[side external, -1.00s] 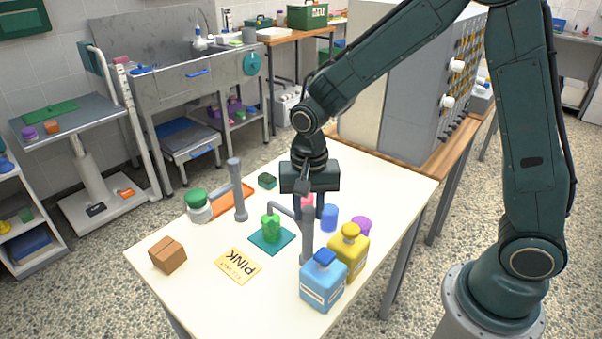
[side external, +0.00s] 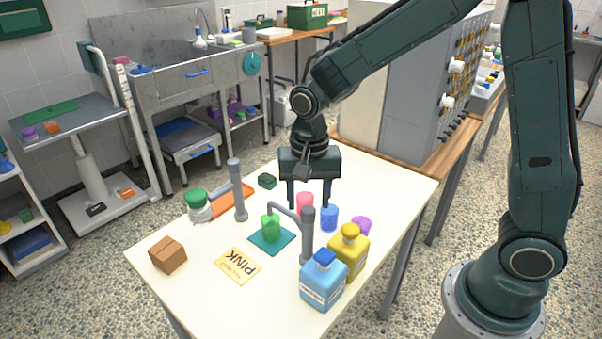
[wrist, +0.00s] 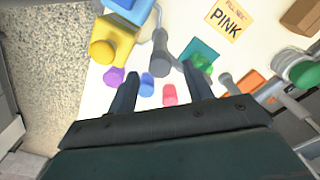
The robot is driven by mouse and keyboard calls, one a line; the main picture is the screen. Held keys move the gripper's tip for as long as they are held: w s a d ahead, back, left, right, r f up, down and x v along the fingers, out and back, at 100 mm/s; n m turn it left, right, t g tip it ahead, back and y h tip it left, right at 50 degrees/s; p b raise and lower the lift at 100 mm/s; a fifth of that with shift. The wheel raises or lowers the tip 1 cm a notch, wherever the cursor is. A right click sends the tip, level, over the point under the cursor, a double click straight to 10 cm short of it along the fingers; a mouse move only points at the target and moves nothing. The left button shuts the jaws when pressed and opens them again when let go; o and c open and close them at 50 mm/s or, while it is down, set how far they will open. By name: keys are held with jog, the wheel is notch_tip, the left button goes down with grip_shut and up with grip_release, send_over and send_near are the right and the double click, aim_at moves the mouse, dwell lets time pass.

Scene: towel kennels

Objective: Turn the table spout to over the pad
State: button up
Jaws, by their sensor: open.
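Two grey spouts stand on the white table (side external: 205,290). My gripper (side external: 309,206) is open and empty, fingers down, behind and above the near spout. In the wrist view, the near spout (wrist: 160,58) shows just beyond the space between my fingertips (wrist: 162,72).
A blue bottle (side external: 322,282) and a yellow bottle (side external: 350,250) crowd the near spout's right side. Pink (side external: 305,203), blue (side external: 329,218) and purple (side external: 361,226) cups stand behind. A PINK card (side external: 237,266) and a brown box (side external: 168,255) lie toward the front left.

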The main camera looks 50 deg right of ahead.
notch_tip(320, 180, up, 11)
dwell(0.4)
dwell(0.4)
jog(key=s+d+r+n+t, duration=0.1)
jog(key=s+d+n+t, duration=0.1)
jog(key=s, duration=0.7)
jog(key=s+d+r+n+t, duration=0.2)
jog(key=s+d+n+t, duration=0.1)
jog(key=s+n, duration=0.4)
jog(key=s+d, duration=0.1)
jog(key=s, duration=0.1)
jog(key=shift+s+d+r+t, duration=0.25)
jog(key=shift+s+t, duration=0.05)
jog(key=shift+s, duration=0.05)
